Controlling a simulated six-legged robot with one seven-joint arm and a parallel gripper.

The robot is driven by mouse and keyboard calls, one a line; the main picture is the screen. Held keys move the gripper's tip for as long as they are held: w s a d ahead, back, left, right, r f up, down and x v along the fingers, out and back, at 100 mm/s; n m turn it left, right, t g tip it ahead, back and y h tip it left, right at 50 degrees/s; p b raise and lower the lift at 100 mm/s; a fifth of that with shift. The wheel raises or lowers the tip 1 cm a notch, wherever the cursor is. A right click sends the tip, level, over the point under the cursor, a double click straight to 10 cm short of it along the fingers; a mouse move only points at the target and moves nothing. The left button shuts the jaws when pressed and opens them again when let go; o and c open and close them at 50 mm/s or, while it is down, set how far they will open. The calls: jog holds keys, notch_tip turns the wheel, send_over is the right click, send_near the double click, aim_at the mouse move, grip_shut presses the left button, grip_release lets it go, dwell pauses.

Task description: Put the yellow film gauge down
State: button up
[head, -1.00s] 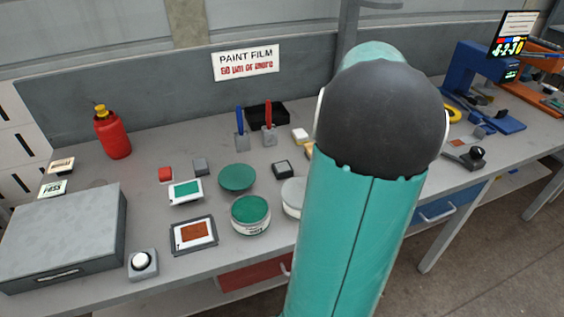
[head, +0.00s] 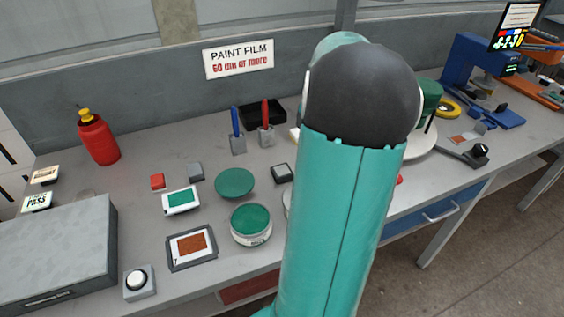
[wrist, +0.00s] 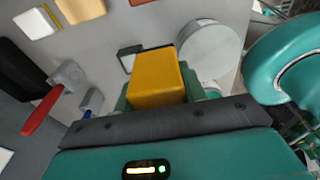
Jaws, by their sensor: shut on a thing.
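The yellow film gauge (wrist: 154,80) is a small yellow block in the wrist view. My gripper (wrist: 157,92) is shut on it, with a green finger on either side. Whether the gauge touches the bench (head: 335,190) I cannot tell. In the head view my arm hides both the gripper and the gauge.
In the wrist view, a round grey-white disc (wrist: 208,55) and a dark-edged square (wrist: 128,58) lie just beyond the gauge. A second yellowish block (wrist: 80,10) and a red-handled tool (wrist: 42,115) are to the left. An open green tin (head: 251,224) stands left of my arm.

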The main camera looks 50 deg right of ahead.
jog(key=w+f, duration=0.2)
jog(key=w, duration=0.2)
send_over(282, 171)
jog(key=f, duration=0.2)
jog(key=s+f, duration=0.1)
jog(key=f, duration=0.1)
jog(key=shift+d+f, duration=0.15)
jog(key=shift+f, duration=0.15)
jog(key=shift+w+f, duration=0.25)
jog(key=shift+f, duration=0.75)
jog(key=shift+w+f, duration=0.2)
jog(key=shift+f, duration=0.8)
jog(key=shift+f, duration=0.1)
jog(key=o, duration=0.8)
jog(key=shift+f, duration=0.1)
jog(key=shift+o, duration=0.4)
